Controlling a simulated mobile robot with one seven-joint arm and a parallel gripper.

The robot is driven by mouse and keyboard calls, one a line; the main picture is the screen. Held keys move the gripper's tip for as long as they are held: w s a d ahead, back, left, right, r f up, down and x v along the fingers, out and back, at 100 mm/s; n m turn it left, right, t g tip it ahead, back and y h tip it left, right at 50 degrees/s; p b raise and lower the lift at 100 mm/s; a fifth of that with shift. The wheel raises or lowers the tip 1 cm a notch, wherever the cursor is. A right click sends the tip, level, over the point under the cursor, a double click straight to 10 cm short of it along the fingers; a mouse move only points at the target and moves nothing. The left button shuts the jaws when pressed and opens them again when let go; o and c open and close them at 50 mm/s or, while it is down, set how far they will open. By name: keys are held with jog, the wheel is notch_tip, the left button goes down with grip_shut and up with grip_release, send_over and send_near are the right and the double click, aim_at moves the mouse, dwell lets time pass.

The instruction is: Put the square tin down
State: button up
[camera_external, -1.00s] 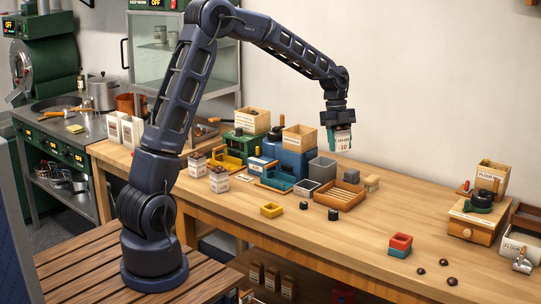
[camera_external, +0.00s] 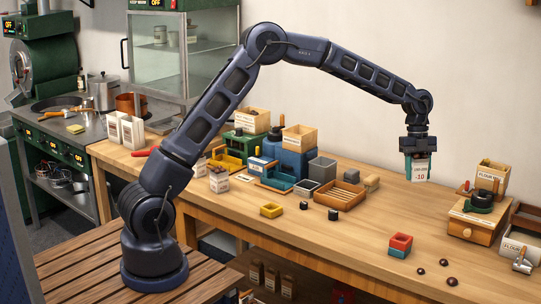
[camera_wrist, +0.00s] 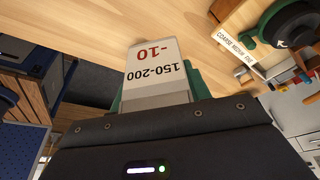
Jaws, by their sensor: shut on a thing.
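My gripper (camera_external: 417,160) is shut on a pale box-shaped tin, the square tin (camera_external: 419,174), and holds it upright in the air over the right part of the bench. Its label reads -10 in red. The bench (camera_external: 350,240) is wooden; bare wood lies below the tin. The tin's far sides are hidden.
To the right is a wooden grinder (camera_external: 470,223) with a flour box. A red-and-teal block (camera_external: 400,245) and several chestnuts (camera_external: 421,271) lie at the front edge.

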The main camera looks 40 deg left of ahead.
aim_at(410, 234)
notch_tip(410, 234, down, 18)
jog(key=shift+f, duration=0.1)
dwell(0.5)
jog(key=shift+f, duration=0.1)
jog(key=o, duration=1)
jog(key=shift+o, duration=0.2)
